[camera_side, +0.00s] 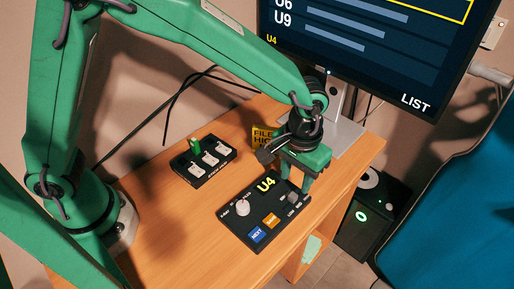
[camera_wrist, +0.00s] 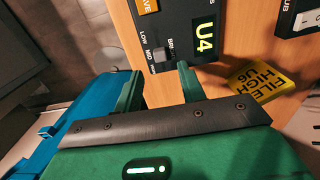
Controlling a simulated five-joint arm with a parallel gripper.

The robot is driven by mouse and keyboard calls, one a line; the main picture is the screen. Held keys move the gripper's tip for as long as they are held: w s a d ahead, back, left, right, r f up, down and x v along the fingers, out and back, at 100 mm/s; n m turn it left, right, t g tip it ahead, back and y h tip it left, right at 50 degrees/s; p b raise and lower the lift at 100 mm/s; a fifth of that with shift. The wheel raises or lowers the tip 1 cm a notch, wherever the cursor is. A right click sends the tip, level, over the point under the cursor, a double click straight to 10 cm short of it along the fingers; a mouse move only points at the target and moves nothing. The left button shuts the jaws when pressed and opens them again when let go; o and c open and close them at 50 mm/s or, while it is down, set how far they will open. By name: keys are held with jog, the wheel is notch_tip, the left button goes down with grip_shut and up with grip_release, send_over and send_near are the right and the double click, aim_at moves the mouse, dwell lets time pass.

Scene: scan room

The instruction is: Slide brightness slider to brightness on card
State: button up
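A black control panel (camera_side: 268,220) with a yellow U4 label lies on the desk. Its grey slider knob (camera_side: 293,198) is at the right end; in the wrist view the knob (camera_wrist: 160,56) sits beside the MID mark, with LOW above and the third mark partly hidden. The yellow card (camera_wrist: 262,82) reads FILE HIGH U6; in the side view it (camera_side: 262,136) stands behind the panel, partly hidden by my gripper. My gripper (camera_side: 296,182) points down at the panel's right end, fingers apart and empty. In the wrist view its fingertips (camera_wrist: 160,82) flank the knob's line; contact cannot be told.
The panel also bears a white dial (camera_side: 242,208), a blue NEXT button (camera_side: 257,235) and an orange button (camera_side: 272,220). A black block with several white switches (camera_side: 206,162) lies behind left. A monitor (camera_side: 375,35) stands behind. The desk's right edge is close to my gripper.

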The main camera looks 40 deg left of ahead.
aim_at(293, 195)
jog(key=shift+f, duration=2.95)
grip_shut()
